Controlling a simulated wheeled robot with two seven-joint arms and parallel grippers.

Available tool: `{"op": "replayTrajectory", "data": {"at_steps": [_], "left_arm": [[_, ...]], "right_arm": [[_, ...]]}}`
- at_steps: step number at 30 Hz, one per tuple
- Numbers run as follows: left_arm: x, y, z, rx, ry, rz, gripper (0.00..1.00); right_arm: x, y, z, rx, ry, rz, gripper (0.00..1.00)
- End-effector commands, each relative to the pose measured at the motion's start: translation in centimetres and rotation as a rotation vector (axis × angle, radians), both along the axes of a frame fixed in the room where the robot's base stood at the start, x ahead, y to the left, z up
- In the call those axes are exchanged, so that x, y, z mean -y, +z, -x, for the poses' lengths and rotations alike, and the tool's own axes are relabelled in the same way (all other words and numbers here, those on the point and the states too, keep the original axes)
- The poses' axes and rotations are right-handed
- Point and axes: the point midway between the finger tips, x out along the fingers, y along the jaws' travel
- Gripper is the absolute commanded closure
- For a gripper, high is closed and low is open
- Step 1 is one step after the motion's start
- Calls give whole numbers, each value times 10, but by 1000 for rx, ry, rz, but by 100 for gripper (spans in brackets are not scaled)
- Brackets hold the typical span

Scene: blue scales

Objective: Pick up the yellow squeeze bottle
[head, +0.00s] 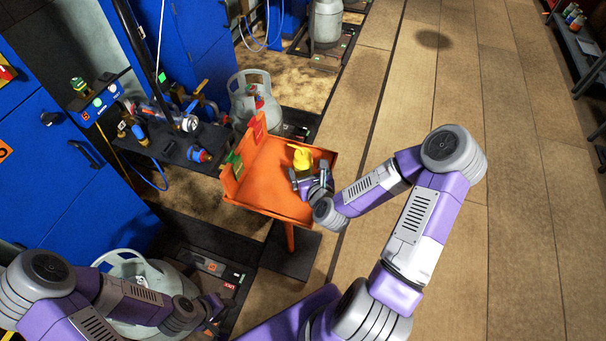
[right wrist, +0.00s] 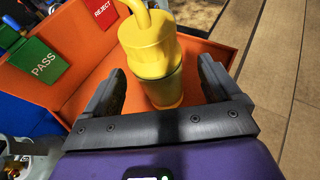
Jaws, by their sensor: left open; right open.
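The yellow squeeze bottle (head: 302,158) stands in the orange tray (head: 268,197) on a post. In the right wrist view the bottle (right wrist: 155,65) is upright, with a bent spout at its top. My right gripper (head: 311,180) is over the tray at the bottle's near side. In the right wrist view its open fingers (right wrist: 160,92) stand to the left and right of the bottle, with gaps on both sides. My left gripper (head: 212,306) is low at the left, far from the bottle, and its fingers show poorly.
A green PASS sign (right wrist: 43,61) and a red REJECT sign (right wrist: 103,12) are on the tray's left side. Grey gas cylinders (head: 252,99) stand behind and near the tray. A dark shelf with fittings (head: 196,153) is to the left. Open floor (head: 500,200) lies at the right.

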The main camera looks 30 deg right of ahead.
Motion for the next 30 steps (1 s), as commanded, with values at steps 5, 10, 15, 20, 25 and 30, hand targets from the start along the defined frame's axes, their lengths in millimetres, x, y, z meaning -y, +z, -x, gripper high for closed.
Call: {"op": "replayTrajectory", "data": {"at_steps": [5,10,15,20,25,30], "left_arm": [[0,-10,0,0,0,0,57],[0,-11,0,0,0,0,57],[0,-11,0,0,0,0,57],[0,-11,0,0,0,0,57],[0,-11,0,0,0,0,57],[0,-11,0,0,0,0,57]], "right_arm": [[2,-11,-26,1,-1,-2,10],[5,-14,-35,0,0,-1,10],[5,-14,-35,-1,0,-1,10],[5,-14,-35,0,0,-1,28],[5,-14,-35,0,0,-1,54],[5,-13,-35,2,0,0,77]]}}
